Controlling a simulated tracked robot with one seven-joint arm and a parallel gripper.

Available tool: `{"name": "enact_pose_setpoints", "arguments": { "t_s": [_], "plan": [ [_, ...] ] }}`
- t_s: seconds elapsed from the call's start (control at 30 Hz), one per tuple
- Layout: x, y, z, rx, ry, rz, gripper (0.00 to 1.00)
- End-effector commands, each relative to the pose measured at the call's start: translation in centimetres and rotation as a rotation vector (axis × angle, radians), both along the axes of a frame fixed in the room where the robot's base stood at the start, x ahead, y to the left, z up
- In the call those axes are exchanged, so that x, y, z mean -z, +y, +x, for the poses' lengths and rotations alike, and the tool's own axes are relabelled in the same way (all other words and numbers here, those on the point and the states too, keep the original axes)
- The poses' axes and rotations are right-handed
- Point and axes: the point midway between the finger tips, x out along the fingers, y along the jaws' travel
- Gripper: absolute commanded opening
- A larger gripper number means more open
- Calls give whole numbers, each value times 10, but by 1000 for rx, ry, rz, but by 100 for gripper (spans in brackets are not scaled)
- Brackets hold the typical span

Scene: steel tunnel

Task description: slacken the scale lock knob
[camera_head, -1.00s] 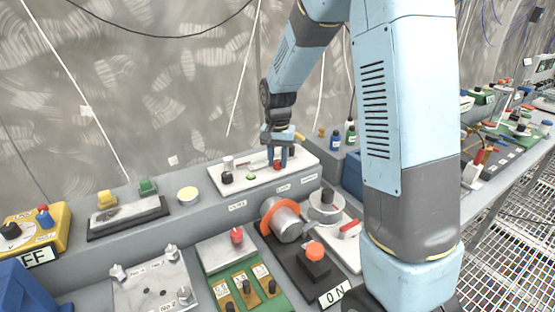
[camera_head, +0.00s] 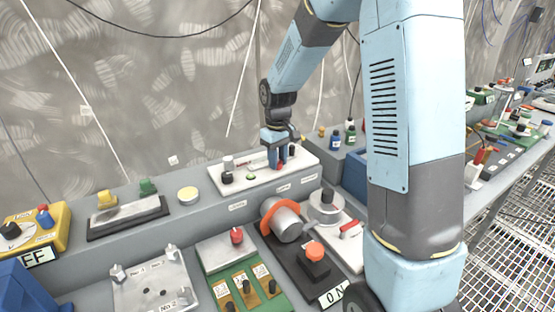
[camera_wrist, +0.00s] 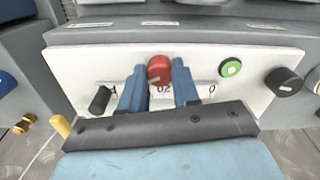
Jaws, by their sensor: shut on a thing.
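A red knob (camera_wrist: 160,70) stands on a white panel in the wrist view, between the two blue fingers of my gripper (camera_wrist: 159,88). The fingers are shut on its sides. A light mark shows on the knob's face. A white scale strip (camera_wrist: 164,90) with dark characters, partly hidden by the fingers, lies just beside the knob. In the head view my gripper (camera_head: 277,157) points down at the right part of the white panel (camera_head: 235,184), and the knob is mostly hidden by the fingers.
The same panel bears a green button (camera_wrist: 231,68), a black knob (camera_wrist: 284,82) and a black lever or peg (camera_wrist: 99,100).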

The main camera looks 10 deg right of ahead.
Motion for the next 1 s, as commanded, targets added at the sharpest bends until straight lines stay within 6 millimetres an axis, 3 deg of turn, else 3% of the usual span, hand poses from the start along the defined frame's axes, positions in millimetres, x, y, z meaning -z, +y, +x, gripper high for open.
{"name": "enact_pose_setpoints", "arguments": {
  "t_s": [0.6,1.0],
  "plan": [
    [0,-1,1,-546,-2,1,0],
    [-1,-1,1,-732,-2,-1,0]
  ]
}}
